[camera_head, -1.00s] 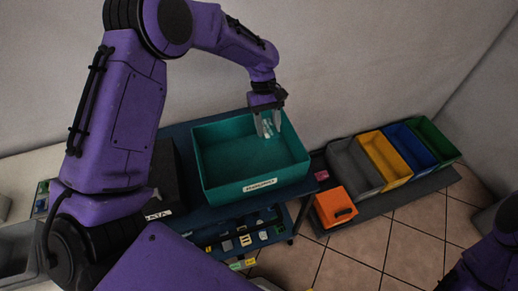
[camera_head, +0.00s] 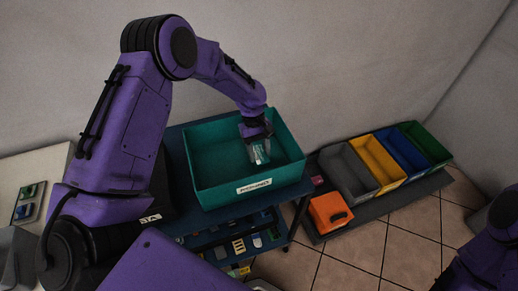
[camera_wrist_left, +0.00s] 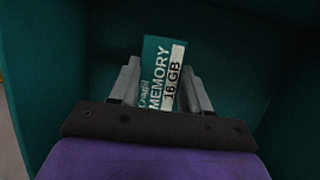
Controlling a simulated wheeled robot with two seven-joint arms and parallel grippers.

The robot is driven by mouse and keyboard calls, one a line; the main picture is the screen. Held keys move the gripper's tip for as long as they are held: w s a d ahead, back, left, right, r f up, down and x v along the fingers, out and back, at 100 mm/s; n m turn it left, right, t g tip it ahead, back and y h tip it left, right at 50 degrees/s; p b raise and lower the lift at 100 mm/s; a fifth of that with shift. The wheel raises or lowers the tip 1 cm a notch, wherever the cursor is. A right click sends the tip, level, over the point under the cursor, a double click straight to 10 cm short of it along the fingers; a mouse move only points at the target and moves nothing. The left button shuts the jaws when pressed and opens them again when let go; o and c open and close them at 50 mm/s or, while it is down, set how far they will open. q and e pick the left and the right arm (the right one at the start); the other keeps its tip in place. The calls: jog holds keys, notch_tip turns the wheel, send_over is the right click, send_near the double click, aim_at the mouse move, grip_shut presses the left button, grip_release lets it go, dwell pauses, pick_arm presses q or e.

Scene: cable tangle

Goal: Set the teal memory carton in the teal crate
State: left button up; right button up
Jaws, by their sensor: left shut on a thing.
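The teal memory carton (camera_wrist_left: 160,75), with a white label reading "MEMORY 16 GB", is between the fingers of my left gripper (camera_wrist_left: 158,90) in the left wrist view. In the head view, my left gripper (camera_head: 257,155) is shut on the carton (camera_head: 260,152) and hangs inside the open teal crate (camera_head: 214,197), toward its right side. The crate walls surround the carton in the wrist view. I cannot tell whether the carton touches the crate floor. Of my right side, only part of the purple arm shows at the lower right; its gripper is out of view.
The crate stands on a dark blue shelf unit (camera_head: 180,175) with small parts on its lower level. To the right are grey (camera_head: 352,187), yellow, blue and green bins, with an orange box (camera_head: 322,212) in front. Tiled floor lies at the lower right.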

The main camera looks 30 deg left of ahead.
aim_at(262, 150)
pick_arm(q)
jog(key=shift+g, duration=0.3)
jog(key=w+f, duration=0.3)
jog(key=w, duration=0.1)
jog(key=shift+w+f, duration=0.35)
jog(key=shift+f, duration=0.05)
jog(key=shift+c, duration=0.5)
jog(key=o, duration=1.3)
jog(key=shift+r, duration=0.1)
jog(key=shift+o, duration=0.2)
jog(key=shift+s+a+r, duration=0.1)
jog(key=shift+s+r, duration=0.4)
jog(key=shift+s, duration=0.4)
jog(key=shift+w+a+r+b, duration=0.25)
jog(key=shift+w+r+b, duration=0.05)
jog(key=shift+w+r, duration=0.25)
jog(key=shift+w+a+r+b, duration=0.2)
jog(key=shift+w+r+b, duration=0.1)
jog(key=shift+w+r, duration=0.25)
jog(key=b+v, duration=0.1)
jog(key=v, duration=0.8)
jog(key=shift+s, duration=0.4)
pick_arm(e)
jog(key=w+f, duration=0.2)
jog(key=shift+w+f, duration=0.15)
jog(key=shift+f, duration=0.25)
pick_arm(q)
jog(key=shift+r, duration=0.1)
